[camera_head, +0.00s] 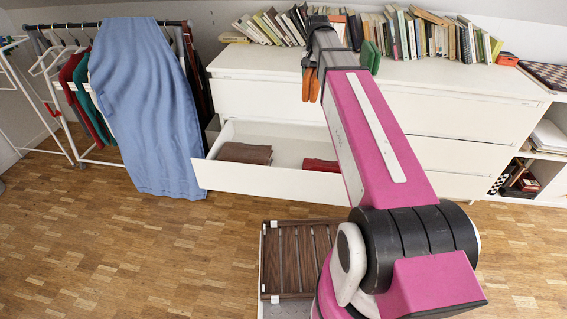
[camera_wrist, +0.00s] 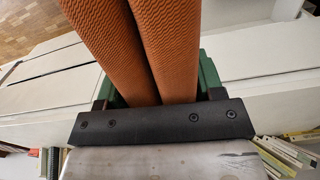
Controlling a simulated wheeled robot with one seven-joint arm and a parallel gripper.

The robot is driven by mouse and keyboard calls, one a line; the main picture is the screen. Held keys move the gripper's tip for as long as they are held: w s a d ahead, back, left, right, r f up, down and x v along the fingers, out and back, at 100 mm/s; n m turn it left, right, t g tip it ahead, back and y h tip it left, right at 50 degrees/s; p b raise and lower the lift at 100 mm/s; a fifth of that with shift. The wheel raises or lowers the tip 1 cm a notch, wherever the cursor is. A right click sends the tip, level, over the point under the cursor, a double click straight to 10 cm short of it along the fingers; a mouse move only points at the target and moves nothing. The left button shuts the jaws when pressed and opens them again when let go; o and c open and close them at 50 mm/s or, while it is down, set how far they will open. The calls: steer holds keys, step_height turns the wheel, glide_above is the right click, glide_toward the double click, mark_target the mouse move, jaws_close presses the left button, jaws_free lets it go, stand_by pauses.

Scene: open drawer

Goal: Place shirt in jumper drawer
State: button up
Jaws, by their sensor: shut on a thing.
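A white drawer (camera_head: 262,180) stands open in the white dresser, with a folded brown cloth (camera_head: 245,153) at its left and a folded red cloth (camera_head: 320,165) further right, partly behind my arm. Several garments hang on the rack, including a large blue cloth (camera_head: 147,110), a red garment (camera_head: 75,85) and a green one (camera_head: 92,112). I cannot tell which is the shirt. My gripper (camera_head: 310,98) is high over the dresser front, its orange fingers close together. They also show in the wrist view (camera_wrist: 157,40). What they hold is not visible. Green parts show beside them.
A clothes rack (camera_head: 62,60) stands left of the dresser. A row of books (camera_head: 430,38) lines the dresser top. A slatted brown piece (camera_head: 290,255) is on the floor below the drawer. The wooden floor at the left is clear.

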steer(key=shift+n, duration=0.4)
steer(key=w+a+f, duration=0.1)
steer(key=a+f, duration=0.2)
steer(key=f, duration=1.2)
steer(key=w+a+f, duration=0.1)
steer(key=a+f, duration=0.3)
steer(key=f, duration=1.1)
steer(key=a+f, duration=0.3)
steer(key=f, duration=1.2)
steer(key=shift+w+a+f, duration=0.1)
steer(key=shift+w+a, duration=0.1)
steer(key=shift+w, duration=0.2)
steer(key=shift+f, duration=0.1)
steer(key=o, duration=1.1)
step_height(320, 180, up, 12)
steer(key=s+d+r, duration=0.1)
steer(key=s+d, duration=0.3)
steer(key=s, duration=0.3)
steer(key=s+d+r+n, duration=0.1)
steer(key=s+d+r, duration=0.1)
steer(key=s+d, duration=0.3)
steer(key=s+d+r+n, duration=0.1)
steer(key=s+d, duration=0.4)
steer(key=s, duration=0.6)
steer(key=shift+d+r, duration=0.2)
steer(key=shift+r, duration=0.3)
